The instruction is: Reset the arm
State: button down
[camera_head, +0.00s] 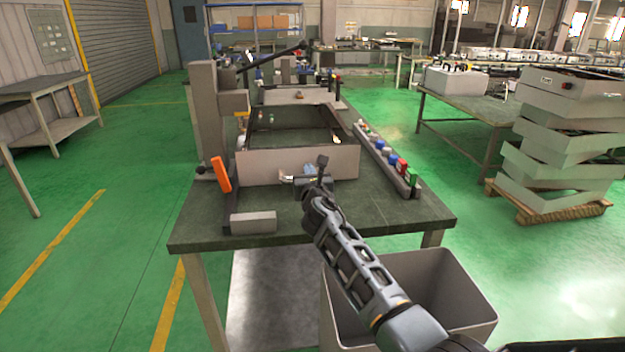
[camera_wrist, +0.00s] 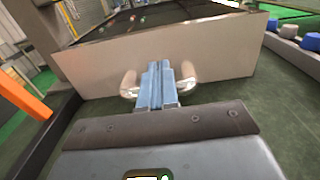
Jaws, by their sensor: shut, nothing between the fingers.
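My arm reaches from the bottom right over the dark green workbench (camera_head: 400,212). My gripper (camera_head: 290,179) is in front of the grey box frame (camera_head: 258,165) on the bench. In the wrist view, my gripper (camera_wrist: 158,72) has its light blue fingers together with nothing between them. A shiny metal handle on the box front (camera_wrist: 128,84) shows on both sides of the fingers, and its middle is hidden behind them. I cannot tell whether the fingers touch the handle.
An orange handle (camera_head: 221,174) stands left of the box, and it also shows in the wrist view (camera_wrist: 24,95). A rail with coloured knobs (camera_head: 385,157) runs along the right. A grey bin (camera_head: 455,285) stands before the bench. Stacked grey casings (camera_head: 565,140) stand at the right.

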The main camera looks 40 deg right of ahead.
jog(key=v, duration=0.5)
jog(key=shift+s+a+p, duration=0.25)
jog(key=shift+s+p, duration=0.05)
jog(key=shift+p, duration=0.1)
jog(key=s+a+f+m+y+p, duration=0.1)
jog(key=s+a+f+m+y, duration=0.3)
jog(key=s+a, duration=0.5)
jog(key=s+a+f+m+y+p, duration=0.1)
jog(key=s+a+f+m+p, duration=0.1)
jog(key=s+a+f+m, duration=0.5)
jog(key=s+a+r+m+y+p, duration=0.15)
jog(key=s+a, duration=0.25)
jog(key=s, duration=0.4)
jog(key=s+a+r+m+y, duration=0.1)
jog(key=s+a+m, duration=0.25)
jog(key=s, duration=0.45)
jog(key=s+a+r+m+y+p, duration=0.1)
jog(key=s+r+m, duration=0.5)
jog(key=s+r, duration=0.2)
jog(key=s+a+r+m+y+p, duration=0.1)
jog(key=s+r+m, duration=0.6)
jog(key=s, duration=0.6)
jog(key=shift+a+r+p, duration=0.15)
jog(key=shift+r+p, duration=0.2)
jog(key=shift+r, duration=0.35)
jog(key=shift+y, duration=0.25)
